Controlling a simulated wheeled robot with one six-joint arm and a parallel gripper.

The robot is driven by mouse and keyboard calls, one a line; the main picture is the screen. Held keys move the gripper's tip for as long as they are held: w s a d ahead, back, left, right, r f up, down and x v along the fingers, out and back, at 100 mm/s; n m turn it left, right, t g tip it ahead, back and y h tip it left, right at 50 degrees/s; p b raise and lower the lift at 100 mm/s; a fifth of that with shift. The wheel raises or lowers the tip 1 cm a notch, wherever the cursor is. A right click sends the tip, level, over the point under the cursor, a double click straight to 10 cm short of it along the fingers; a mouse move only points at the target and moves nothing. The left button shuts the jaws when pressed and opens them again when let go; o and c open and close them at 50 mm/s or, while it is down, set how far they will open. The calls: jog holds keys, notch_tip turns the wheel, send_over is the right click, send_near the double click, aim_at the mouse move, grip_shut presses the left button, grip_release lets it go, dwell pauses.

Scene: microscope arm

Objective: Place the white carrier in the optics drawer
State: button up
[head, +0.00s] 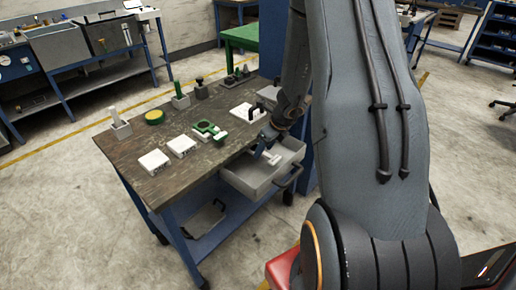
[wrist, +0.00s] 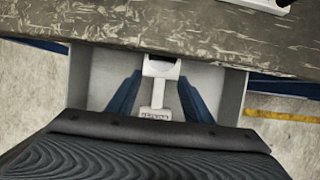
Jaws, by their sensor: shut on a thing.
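The white carrier (head: 273,158) is in my gripper (head: 264,151), over the open optics drawer (head: 247,184) at the table's right front. In the wrist view the carrier (wrist: 158,93) has a ring-like end, a narrow stem and a block end. It lies between the two blue fingers of my gripper (wrist: 158,98). The grey drawer (wrist: 234,95) shows behind and on both sides. I cannot tell whether the carrier touches the drawer floor. The drawer's near side is hidden by my gripper body in the wrist view.
The worn workbench (head: 140,179) holds two white boxes (head: 153,162), a green holder (head: 209,130), a yellow-green disc (head: 154,117) and a white plate with a black handle (head: 247,113). The table edge (wrist: 160,48) lies close beyond the drawer. The drawer handle (head: 288,178) sticks out at the front.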

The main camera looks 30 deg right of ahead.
jog(key=shift+w+a+f+p, duration=0.3)
jog(key=shift+w+f, duration=0.35)
jog(key=shift+w, duration=0.2)
jog(key=shift+w+a+f+p, duration=0.25)
jog(key=shift+w+f, duration=0.4)
jog(key=shift+w, duration=0.2)
jog(key=shift+f+b, duration=0.65)
jog(key=shift+b, duration=0.2)
jog(key=o, duration=1.3)
jog(key=shift+r, duration=0.15)
